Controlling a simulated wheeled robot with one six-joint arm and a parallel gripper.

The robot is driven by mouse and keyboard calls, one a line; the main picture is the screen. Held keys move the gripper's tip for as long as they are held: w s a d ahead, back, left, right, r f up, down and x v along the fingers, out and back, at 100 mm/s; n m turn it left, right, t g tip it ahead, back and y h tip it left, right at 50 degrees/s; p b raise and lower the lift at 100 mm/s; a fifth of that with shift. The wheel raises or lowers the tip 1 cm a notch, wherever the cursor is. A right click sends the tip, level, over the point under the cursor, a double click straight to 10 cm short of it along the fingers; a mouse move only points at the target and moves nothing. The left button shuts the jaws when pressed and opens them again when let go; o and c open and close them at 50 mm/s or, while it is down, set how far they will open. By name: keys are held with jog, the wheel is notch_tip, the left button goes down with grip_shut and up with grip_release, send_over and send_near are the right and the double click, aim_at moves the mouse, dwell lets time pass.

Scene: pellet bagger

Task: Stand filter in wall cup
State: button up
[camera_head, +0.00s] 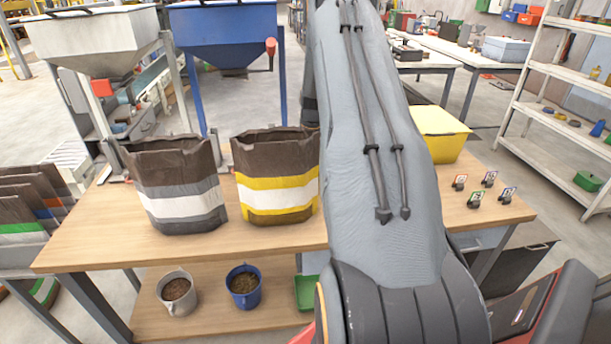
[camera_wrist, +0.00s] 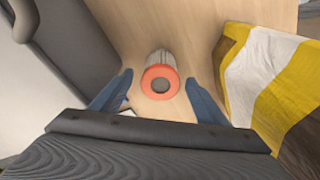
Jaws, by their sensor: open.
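The filter (camera_wrist: 160,82) shows in the wrist view as a pale ribbed cylinder with an orange ring on its near end and a dark grey centre. It is at a light wood surface; whether it stands or lies I cannot tell. My gripper (camera_wrist: 159,77) has two blue fingers spread apart, one on each side of the filter, with visible gaps. In the head view my arm hides the gripper and the filter. I cannot make out the wall cup in either view.
The yellow-striped bag (camera_head: 277,190) stands on the wooden table (camera_head: 110,225), close to my gripper's right in the wrist view. A grey-striped bag (camera_head: 177,195) stands left of it. A yellow bin (camera_head: 440,130) and several small tagged clips (camera_head: 474,200) are at the right.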

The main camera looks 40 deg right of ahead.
jog(key=shift+w+f+p, duration=0.1)
jog(key=shift+f+p, duration=0.35)
jog(key=shift+f, duration=1.1)
jog(key=c, duration=1.3)
jog(key=shift+r, duration=0.15)
